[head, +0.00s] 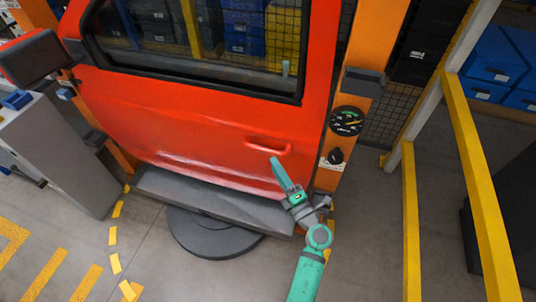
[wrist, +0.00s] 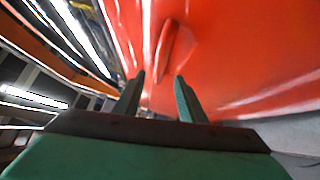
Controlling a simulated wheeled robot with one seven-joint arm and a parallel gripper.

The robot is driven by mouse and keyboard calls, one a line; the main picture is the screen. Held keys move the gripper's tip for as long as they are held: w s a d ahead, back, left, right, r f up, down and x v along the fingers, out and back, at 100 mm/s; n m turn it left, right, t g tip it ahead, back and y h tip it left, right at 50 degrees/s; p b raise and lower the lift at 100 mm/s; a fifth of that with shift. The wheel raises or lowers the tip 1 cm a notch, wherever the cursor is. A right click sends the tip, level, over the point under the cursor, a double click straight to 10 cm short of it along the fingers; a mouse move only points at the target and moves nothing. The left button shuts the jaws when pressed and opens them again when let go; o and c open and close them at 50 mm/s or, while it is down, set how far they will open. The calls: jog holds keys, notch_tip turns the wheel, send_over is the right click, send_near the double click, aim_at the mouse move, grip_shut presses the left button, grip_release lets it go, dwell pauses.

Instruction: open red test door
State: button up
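The red test door (head: 200,115) fills the middle of the head view and looks shut in its orange frame. Its red handle (head: 268,146) is on the right part of the panel, below the window. In the wrist view the handle (wrist: 166,50) shows ahead of the fingers, a little above the gap between them. My gripper (head: 275,160) is at the lower right of the door, close to the handle. In the wrist view my gripper (wrist: 158,85) has its two fingers apart with nothing between them. Whether a finger touches the door cannot be told.
A dark step (head: 205,200) runs under the door, above a round grey base (head: 215,238). The orange post (head: 357,100) right of the door carries a gauge (head: 346,121). Yellow rails (head: 480,190) stand at the right. A grey cabinet (head: 60,155) stands at the left.

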jog(key=f+x, duration=0.1)
jog(key=x, duration=0.5)
jog(key=shift+w+r, duration=0.25)
jog(key=shift+r, duration=0.25)
jog(key=shift+a, duration=0.1)
grip_shut()
